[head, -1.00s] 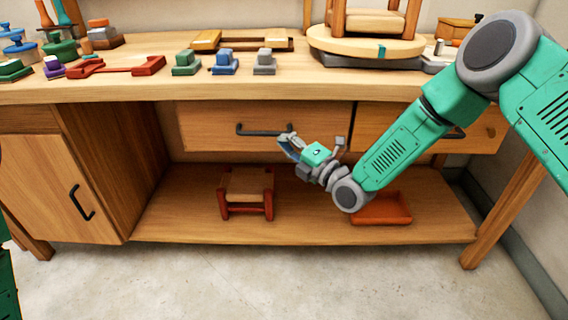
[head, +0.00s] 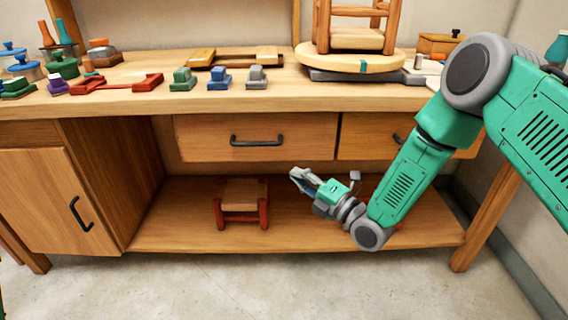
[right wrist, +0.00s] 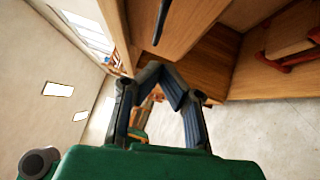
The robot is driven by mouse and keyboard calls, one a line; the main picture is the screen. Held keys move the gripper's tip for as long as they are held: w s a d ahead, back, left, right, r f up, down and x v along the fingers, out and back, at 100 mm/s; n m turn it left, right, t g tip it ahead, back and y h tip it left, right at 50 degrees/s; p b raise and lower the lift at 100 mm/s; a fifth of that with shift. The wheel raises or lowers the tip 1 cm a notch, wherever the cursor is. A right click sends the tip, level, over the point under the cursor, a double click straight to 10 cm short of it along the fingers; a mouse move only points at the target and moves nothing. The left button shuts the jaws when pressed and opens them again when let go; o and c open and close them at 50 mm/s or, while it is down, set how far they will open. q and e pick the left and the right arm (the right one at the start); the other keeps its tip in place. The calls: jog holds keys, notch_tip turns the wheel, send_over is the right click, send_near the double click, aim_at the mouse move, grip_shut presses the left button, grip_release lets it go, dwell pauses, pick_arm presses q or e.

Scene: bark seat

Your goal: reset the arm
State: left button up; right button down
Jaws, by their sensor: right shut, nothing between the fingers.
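My right arm comes in from the right in the head view. Its gripper (head: 302,178) hangs in front of the bench's lower shelf, below the middle drawer and right of a small stool. In the right wrist view the fingers (right wrist: 165,75) meet at their tips, with nothing held between them. The gripper is apart from the drawer handle (head: 257,141). My left gripper is not seen in these views.
The wooden bench top (head: 150,98) bears several coloured blocks and a round turntable (head: 350,62) with a chair on it. The small stool (head: 242,203) stands on the lower shelf (head: 180,230). Bare floor (head: 230,285) lies in front.

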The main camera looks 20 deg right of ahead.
jog(key=s+f+m+g+h+p, duration=0.35)
jog(key=s+f+m, duration=0.25)
jog(key=s, duration=0.2)
jog(key=s+f+m+g+h+p, duration=0.25)
jog(key=s+f+m+g, duration=0.3)
jog(key=s, duration=0.35)
jog(key=s+d+m+g+h+p, duration=0.2)
jog(key=s+m, duration=0.4)
jog(key=s, duration=0.5)
jog(key=s+d+m+g+h+p, duration=0.1)
jog(key=s+d+m+g+p, duration=0.2)
jog(key=s, duration=0.8)
jog(key=d+m+g, duration=0.2)
jog(key=m, duration=0.2)
jog(key=shift+s+h, duration=0.2)
jog(key=shift+h, duration=0.2)
jog(key=shift+m, duration=0.25)
